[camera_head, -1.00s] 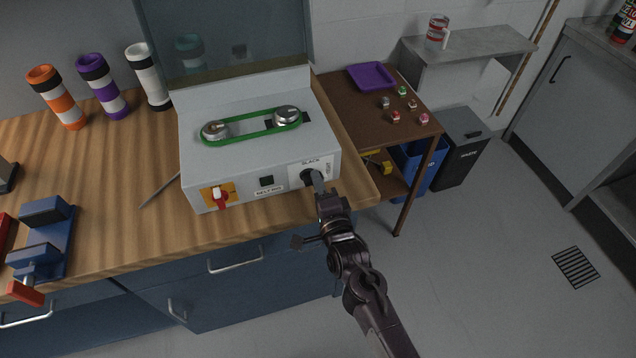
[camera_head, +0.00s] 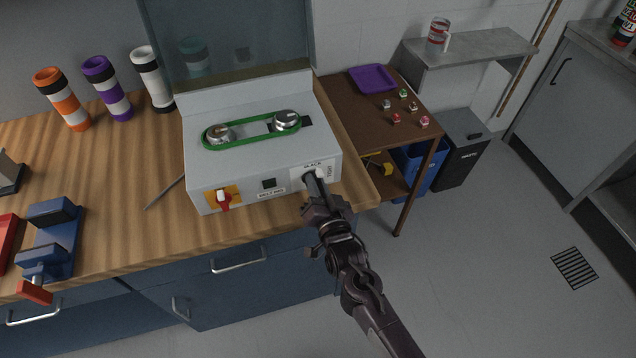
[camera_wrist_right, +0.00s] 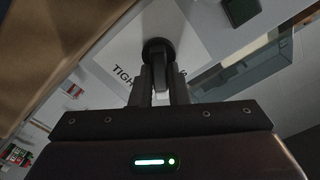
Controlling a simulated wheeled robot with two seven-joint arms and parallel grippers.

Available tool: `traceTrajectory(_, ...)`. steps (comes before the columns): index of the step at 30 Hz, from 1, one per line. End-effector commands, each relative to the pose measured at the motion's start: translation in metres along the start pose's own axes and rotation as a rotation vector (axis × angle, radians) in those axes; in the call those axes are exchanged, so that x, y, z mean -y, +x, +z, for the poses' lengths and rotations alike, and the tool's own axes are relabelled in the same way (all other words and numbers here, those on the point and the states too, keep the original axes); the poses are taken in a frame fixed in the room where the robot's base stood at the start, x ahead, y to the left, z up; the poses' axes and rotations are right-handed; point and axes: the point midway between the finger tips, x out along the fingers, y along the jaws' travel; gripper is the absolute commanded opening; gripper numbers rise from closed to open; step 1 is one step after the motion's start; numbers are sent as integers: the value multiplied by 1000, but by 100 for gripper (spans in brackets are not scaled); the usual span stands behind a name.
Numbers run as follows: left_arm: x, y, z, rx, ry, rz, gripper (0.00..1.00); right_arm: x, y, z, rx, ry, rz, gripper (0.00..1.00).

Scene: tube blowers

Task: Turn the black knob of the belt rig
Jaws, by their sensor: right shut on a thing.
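The belt rig (camera_head: 240,171) is a light grey box on the wooden bench, with a green belt (camera_head: 251,141) around two silver pulleys. Its black knob sits on the front face at the right end, by SLACK and TIGHT labels; in the head view my gripper mostly covers it. In the right wrist view the knob (camera_wrist_right: 157,47) shows between the fingertips. My right gripper (camera_head: 314,186) is shut on the knob, reaching in from the front right; it also shows in the right wrist view (camera_wrist_right: 158,82). My left gripper is not in view.
A red switch (camera_head: 223,199) on a yellow plate is at the rig's front left. A clear upright panel (camera_head: 230,45) stands behind. A thin rod (camera_head: 164,193) lies left of the rig, and a blue vise (camera_head: 55,240) farther left. A brown side table (camera_head: 365,120) stands right.

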Motion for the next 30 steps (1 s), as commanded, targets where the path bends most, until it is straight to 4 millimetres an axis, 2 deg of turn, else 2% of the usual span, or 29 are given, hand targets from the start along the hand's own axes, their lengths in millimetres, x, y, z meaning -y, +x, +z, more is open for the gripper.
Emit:
traceTrajectory(15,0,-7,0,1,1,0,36,6,0,2,3,-436,0,0)
traceTrajectory(21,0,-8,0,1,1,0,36,6,-1,3,4,-536,1,0)
traceTrajectory(30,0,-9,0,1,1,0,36,7,-1,4,5,-598,1,0)
